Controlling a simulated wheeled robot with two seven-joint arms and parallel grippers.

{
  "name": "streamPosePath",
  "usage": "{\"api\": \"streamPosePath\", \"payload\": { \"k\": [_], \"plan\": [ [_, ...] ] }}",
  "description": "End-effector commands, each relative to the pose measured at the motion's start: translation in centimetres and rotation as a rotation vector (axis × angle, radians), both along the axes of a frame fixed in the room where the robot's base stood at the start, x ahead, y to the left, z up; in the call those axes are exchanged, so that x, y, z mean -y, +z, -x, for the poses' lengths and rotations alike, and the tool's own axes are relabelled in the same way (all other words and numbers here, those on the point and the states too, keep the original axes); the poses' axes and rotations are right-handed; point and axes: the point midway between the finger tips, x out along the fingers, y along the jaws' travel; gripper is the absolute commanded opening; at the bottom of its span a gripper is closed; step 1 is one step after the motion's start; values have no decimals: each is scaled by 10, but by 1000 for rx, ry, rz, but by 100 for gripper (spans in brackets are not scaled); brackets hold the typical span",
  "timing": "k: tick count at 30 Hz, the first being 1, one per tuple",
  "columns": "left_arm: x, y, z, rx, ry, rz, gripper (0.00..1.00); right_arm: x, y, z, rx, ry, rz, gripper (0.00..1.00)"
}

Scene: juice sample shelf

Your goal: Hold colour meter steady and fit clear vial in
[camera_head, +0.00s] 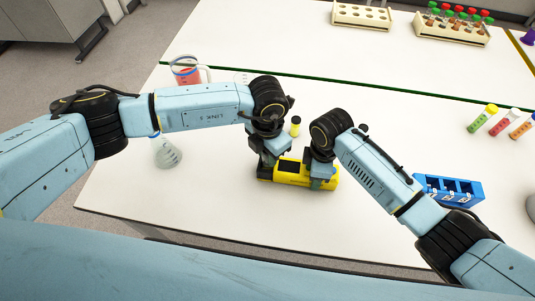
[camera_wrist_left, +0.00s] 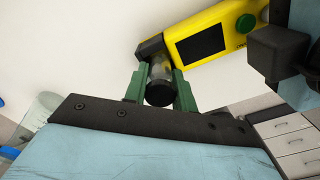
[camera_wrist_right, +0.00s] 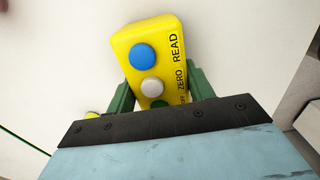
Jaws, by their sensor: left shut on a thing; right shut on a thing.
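The yellow colour meter (camera_head: 291,179) lies on the white bench, with a dark screen that also shows in the left wrist view (camera_wrist_left: 200,43). My right gripper (camera_head: 322,180) is shut on its right end; blue and grey buttons show between the fingers (camera_wrist_right: 152,92). My left gripper (camera_head: 267,172) is at the meter's left end, its green fingers shut on a clear vial (camera_wrist_left: 159,71) with a black cap. The vial's far end meets the dark end part of the meter (camera_wrist_left: 148,47). I cannot tell how far in it sits.
A small yellow-capped vial (camera_head: 295,127) stands behind the meter. A blue rack (camera_head: 450,190) is to the right, with capped coloured tubes (camera_head: 503,123) beyond it. A flask (camera_head: 167,153) and a beaker of red liquid (camera_head: 187,74) are to the left. The bench in front is clear.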

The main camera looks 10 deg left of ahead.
Motion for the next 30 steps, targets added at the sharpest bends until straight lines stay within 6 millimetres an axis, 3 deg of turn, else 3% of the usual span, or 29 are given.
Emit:
{"api": "streamPosePath", "payload": {
  "k": [14,15,20,30],
  "plan": [
    [0,10,0,1,-1,0,4,0,1,-1,1,-1,0,19],
    [0,10,0,1,-1,0,32,0,0,-1,1,-1,0,19],
    [0,10,0,1,-1,0,52,0,0,-1,1,-1,0,19],
    [0,14,0,2,-2,1,52,0,0,-1,1,-1,0,19]
  ]
}}
